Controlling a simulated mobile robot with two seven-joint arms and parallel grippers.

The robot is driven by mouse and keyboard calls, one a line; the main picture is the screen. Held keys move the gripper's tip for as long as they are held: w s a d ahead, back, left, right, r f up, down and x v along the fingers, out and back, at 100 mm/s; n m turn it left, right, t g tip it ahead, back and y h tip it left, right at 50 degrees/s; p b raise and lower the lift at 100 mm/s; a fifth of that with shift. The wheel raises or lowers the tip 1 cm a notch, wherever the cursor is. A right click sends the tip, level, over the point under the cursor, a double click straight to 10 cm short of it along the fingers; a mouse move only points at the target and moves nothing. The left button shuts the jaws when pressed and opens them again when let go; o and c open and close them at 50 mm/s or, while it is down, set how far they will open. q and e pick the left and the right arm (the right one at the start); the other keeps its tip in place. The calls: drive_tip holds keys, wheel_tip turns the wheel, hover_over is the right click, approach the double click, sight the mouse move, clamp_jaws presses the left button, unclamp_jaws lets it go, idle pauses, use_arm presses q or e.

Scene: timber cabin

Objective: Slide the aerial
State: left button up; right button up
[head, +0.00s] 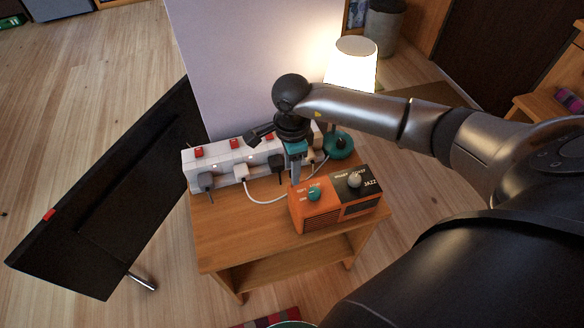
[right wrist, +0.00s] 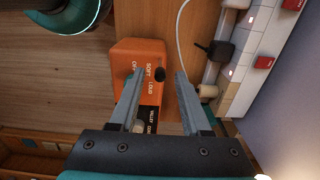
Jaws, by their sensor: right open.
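The radio (head: 318,217) is an orange and black box with a teal knob and a pale knob, on a small wooden table. It also shows in the right wrist view (right wrist: 128,58), between and beyond my fingers. A small dark round spot (right wrist: 160,74) on its orange face may be the aerial seen end-on; I cannot tell. No raised aerial shows clearly in the head view. My right gripper (head: 295,178) is over the radio's back left side; it also shows in the right wrist view (right wrist: 155,85), fingers apart and nothing clearly between them. My left gripper is not in view.
A white power strip (head: 228,162) with red switches and several plugs lies behind the radio, with a white cord. A lit lamp (head: 352,68) with a teal base stands at the back right. The front left tabletop (head: 232,240) is bare. A black panel (head: 100,200) leans at left.

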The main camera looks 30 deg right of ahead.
drive_tip(key=shift+f, duration=0.15)
drive_tip(key=shift+c, duration=0.3)
clamp_jaws()
idle(1.1)
